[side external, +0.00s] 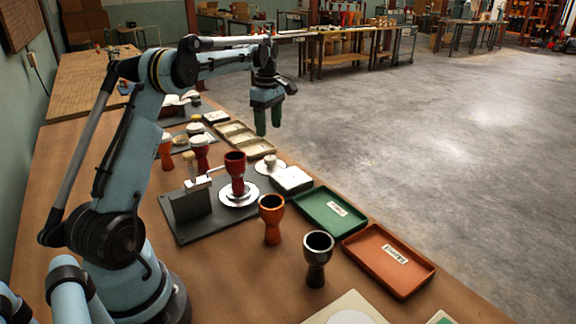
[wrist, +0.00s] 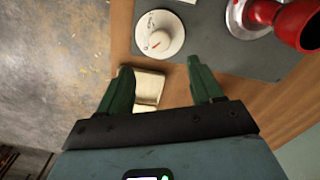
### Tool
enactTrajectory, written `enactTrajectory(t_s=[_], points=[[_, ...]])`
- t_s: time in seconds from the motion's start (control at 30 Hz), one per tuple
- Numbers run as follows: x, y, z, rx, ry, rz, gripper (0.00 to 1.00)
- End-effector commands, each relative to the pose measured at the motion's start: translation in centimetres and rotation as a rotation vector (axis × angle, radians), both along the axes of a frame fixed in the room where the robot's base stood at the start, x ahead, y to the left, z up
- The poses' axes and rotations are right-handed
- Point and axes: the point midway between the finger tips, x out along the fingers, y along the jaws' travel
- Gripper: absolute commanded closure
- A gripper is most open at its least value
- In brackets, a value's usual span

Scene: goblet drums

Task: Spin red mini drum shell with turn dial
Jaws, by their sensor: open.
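The red mini drum shell (side external: 236,163) stands upright on a round silver turntable (side external: 239,197) on a dark base board. The shell also shows at the upper right of the wrist view (wrist: 294,22), cut off by the frame. The turn dial (side external: 270,164) is a pale disc with a raised knob, just behind and right of the shell. In the wrist view the dial (wrist: 160,34) carries a small red mark and lies ahead of the fingertips. My gripper (side external: 268,129) is open and empty, raised above the table beyond the dial. Its green fingers (wrist: 159,66) are apart and touch nothing.
An orange goblet drum (side external: 272,222) and a black one (side external: 318,262) stand in front. Green (side external: 302,208) and orange (side external: 418,277) trays line the table's right edge. A white box (side external: 291,181) is close to the dial. Beige trays (side external: 261,147) lie behind it.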

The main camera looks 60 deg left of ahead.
Motion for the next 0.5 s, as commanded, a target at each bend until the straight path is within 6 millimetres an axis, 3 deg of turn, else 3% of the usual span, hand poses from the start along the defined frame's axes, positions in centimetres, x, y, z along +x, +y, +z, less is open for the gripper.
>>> enactTrajectory(t_s=[0.3,0.5], points=[[0.0,0.0,-5.9,0.0,-0.001,-0.002,0.35],[0.0,0.0,-8.7,0.0,-0.001,-0.003,0.35]])
